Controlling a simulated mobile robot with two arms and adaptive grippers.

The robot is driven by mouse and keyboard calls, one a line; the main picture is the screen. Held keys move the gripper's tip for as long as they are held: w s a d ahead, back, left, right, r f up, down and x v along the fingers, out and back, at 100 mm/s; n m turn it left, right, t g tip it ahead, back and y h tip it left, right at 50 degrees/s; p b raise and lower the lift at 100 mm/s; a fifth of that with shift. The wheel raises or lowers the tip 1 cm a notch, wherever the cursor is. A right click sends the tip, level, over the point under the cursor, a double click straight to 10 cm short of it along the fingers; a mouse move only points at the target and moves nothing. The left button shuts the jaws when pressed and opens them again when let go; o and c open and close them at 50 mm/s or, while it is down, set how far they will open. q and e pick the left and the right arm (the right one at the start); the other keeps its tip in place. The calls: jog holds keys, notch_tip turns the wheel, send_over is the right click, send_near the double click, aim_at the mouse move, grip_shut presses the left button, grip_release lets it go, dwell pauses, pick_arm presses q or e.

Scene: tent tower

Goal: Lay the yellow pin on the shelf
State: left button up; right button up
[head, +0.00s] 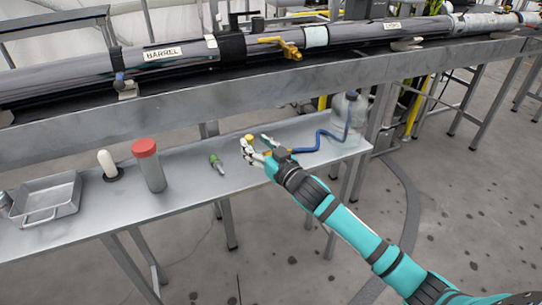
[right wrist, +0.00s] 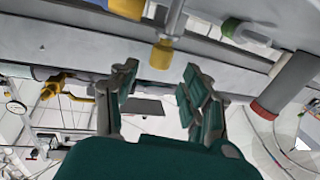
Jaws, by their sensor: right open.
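The yellow pin (head: 249,138) shows in the head view over the lower shelf (head: 205,187), just past the tips of my right gripper (head: 263,149). In the right wrist view the pin (right wrist: 161,53) has a yellow head and a pale metal shaft. It shows ahead of the two open fingers of my right gripper (right wrist: 160,92), apart from them in the picture. I cannot tell whether the pin rests fully on the shelf. My left gripper is not in view.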

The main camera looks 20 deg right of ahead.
jog(key=v, duration=0.9)
jog(key=s+d+f+m+g+h, duration=0.1)
jog(key=s+f+g+h, duration=0.2)
jog(key=f, duration=0.7)
jog(key=s+f+m+g, duration=0.1)
jog(key=s+f+g, duration=0.3)
jog(key=f, duration=0.6)
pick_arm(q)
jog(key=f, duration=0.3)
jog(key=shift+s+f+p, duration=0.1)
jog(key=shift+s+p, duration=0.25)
pick_arm(e)
jog(key=s+a+f+g, duration=0.2)
jog(key=s+f+g, duration=0.2)
jog(key=s+f, duration=0.4)
jog(key=s+a+f+n+g, duration=0.1)
jog(key=s+f+g, duration=0.3)
jog(key=s+f, duration=0.5)
jog(key=s+a, duration=0.1)
jog(key=s, duration=0.5)
jog(key=shift+f+n+h, duration=0.25)
jog(key=shift+n+h, duration=0.05)
jog(key=shift+h, duration=0.1)
